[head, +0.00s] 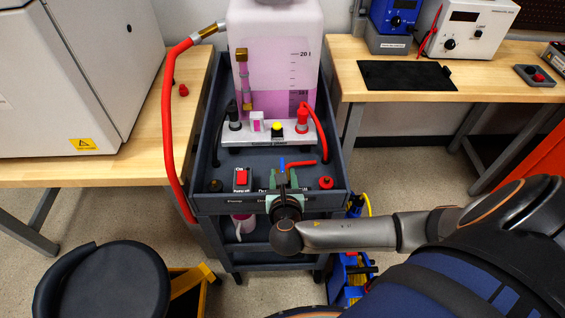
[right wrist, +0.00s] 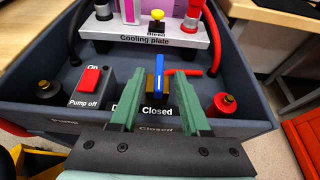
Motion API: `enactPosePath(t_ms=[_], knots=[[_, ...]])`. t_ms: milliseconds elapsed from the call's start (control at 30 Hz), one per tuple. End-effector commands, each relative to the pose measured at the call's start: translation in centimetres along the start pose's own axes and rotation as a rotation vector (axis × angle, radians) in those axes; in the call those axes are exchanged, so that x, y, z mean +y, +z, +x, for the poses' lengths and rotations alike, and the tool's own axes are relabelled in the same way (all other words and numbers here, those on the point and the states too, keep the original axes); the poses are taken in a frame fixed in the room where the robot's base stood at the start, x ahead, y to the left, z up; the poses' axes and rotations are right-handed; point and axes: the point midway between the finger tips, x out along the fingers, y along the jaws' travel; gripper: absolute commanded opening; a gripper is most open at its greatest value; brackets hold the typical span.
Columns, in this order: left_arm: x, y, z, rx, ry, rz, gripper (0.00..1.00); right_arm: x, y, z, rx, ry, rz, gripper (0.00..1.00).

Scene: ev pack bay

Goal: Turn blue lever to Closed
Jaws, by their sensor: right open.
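The blue lever (right wrist: 158,75) stands between the two green fingers of my right gripper (right wrist: 156,92) in the right wrist view. Its upper part also shows in the head view (head: 282,162). The fingers are open, with a visible gap on both sides of the lever. A brass-coloured valve part (right wrist: 150,83) shows just left of the lever. Another label beginning with "D" is mostly hidden by the left finger. My right gripper (head: 282,182) reaches over the cart's front edge. My left gripper is not in view.
Left of the lever is a red pump switch (right wrist: 89,78) marked "On" and "Pump off". A red-capped fitting (right wrist: 223,102) is close to the right finger. The cooling plate (head: 268,133) and pink-filled tank (head: 290,60) stand behind.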

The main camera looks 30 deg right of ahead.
Motion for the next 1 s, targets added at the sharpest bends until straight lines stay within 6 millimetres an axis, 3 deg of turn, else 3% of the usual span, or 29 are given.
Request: enactPosePath(t_ms=[100, 333, 1000], knots=[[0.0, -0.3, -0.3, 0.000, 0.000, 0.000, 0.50, 0.1, 0.0, -2.6, 0.003, 0.002, 0.001, 0.46], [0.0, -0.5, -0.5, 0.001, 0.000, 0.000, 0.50, 0.0, 0.0, -5.4, 0.001, 0.000, 0.000, 0.46], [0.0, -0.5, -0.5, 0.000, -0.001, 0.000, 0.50, 0.1, -0.2, -5.9, 0.011, 0.003, 0.014, 0.46]])
